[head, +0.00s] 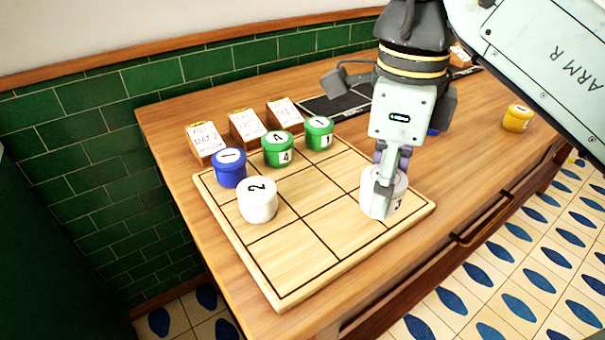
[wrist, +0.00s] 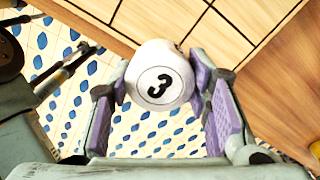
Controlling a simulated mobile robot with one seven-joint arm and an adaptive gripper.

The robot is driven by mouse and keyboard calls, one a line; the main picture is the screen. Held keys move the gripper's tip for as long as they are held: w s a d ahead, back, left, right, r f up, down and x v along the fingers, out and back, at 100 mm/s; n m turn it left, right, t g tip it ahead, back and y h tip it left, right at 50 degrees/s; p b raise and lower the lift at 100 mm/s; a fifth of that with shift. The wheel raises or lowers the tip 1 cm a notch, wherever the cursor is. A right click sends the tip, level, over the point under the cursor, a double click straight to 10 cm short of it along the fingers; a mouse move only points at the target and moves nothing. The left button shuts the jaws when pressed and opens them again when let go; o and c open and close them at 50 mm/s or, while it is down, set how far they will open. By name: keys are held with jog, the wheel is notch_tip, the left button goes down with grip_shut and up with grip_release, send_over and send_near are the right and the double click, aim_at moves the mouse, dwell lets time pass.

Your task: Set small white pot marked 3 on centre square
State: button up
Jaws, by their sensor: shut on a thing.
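The small white pot marked 3 (head: 397,203) is between the fingers of my gripper (head: 388,180), at the right front corner of the wooden grid board (head: 280,297). I cannot tell whether it touches the board. In the wrist view, the white pot marked 3 (wrist: 160,76) sits between the purple finger pads of my gripper (wrist: 161,95), its lid facing the camera. The centre square (head: 305,187) is empty. My fingers hide part of the pot in the head view.
A white pot marked 2 (head: 258,200) stands left of the centre square. Along the back row are a blue pot marked 1 (head: 230,168), a green 4 (head: 278,149) and a green 1 (head: 319,133). Card blocks (head: 206,141) stand behind. A yellow pot (head: 517,118) stands far right.

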jog(key=w+a, duration=0.2)
jog(key=a, duration=0.1)
jog(key=w+a+p, duration=0.1)
jog(key=w+a, duration=0.2)
jog(key=w+a+f+p, duration=0.1)
jog(key=w+a, duration=0.2)
jog(key=shift+w, duration=0.15)
jog(key=shift+a+f, duration=0.1)
jog(key=shift+f, duration=1.85)
jog(key=o, duration=0.8)
jog(key=shift+f, duration=0.1)
jog(key=o, duration=0.5)
jog(key=shift+c, duration=0.2)
jog(key=shift+p, duration=0.3)
notch_tip(320, 180, up, 12)
jog(key=shift+r, duration=0.25)
